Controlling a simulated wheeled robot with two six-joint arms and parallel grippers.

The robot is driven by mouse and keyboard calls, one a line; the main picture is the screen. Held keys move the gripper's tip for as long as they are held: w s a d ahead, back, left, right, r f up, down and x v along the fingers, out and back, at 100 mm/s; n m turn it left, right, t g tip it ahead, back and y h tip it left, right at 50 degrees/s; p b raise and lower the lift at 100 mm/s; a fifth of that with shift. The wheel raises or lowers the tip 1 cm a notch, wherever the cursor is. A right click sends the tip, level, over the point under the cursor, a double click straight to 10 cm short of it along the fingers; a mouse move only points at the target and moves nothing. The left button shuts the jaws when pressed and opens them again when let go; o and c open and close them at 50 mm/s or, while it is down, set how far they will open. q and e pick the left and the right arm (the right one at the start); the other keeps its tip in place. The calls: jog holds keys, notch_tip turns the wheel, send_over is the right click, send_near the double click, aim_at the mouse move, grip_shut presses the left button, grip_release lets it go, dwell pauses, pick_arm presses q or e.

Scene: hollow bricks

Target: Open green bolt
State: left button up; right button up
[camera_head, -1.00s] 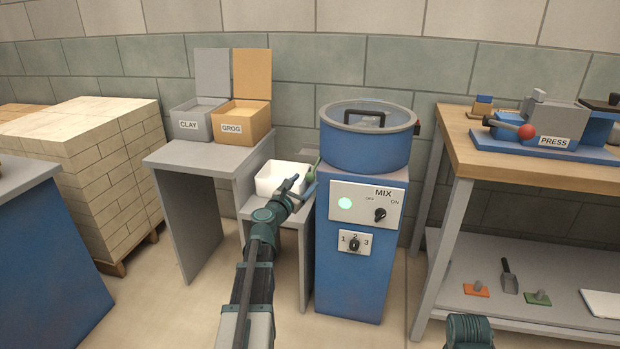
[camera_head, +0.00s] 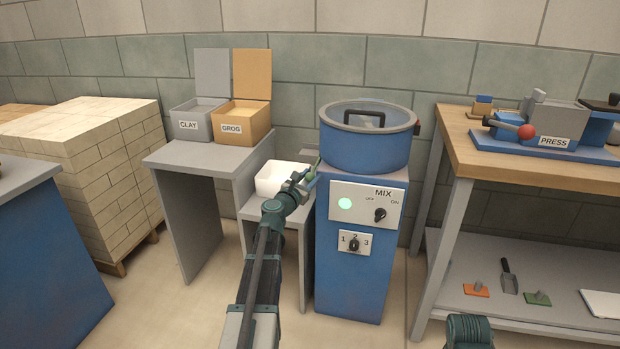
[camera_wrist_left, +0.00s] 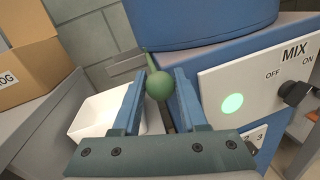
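The green bolt (camera_wrist_left: 158,85) has a round knob and a thin stem running up beside the blue mixer drum (camera_wrist_left: 200,20). In the head view only a little of the bolt (camera_head: 317,163) shows at the mixer's left side. My left gripper (camera_wrist_left: 159,82) is open, with one blue finger on each side of the knob. The fingertips are close to the knob; I cannot tell whether they touch it. The left gripper (camera_head: 309,176) also shows in the head view, beside the drum's lower left edge.
The mixer body (camera_head: 350,285) carries a MIX panel (camera_head: 366,204) with a lit green lamp. A white bin (camera_head: 275,178) stands left of it, below the open GROG box (camera_head: 241,122) and CLAY box (camera_head: 196,122). The press bench (camera_head: 460,160) stands right.

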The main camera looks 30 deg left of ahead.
pick_arm(q)
grip_shut()
dwell(0.9)
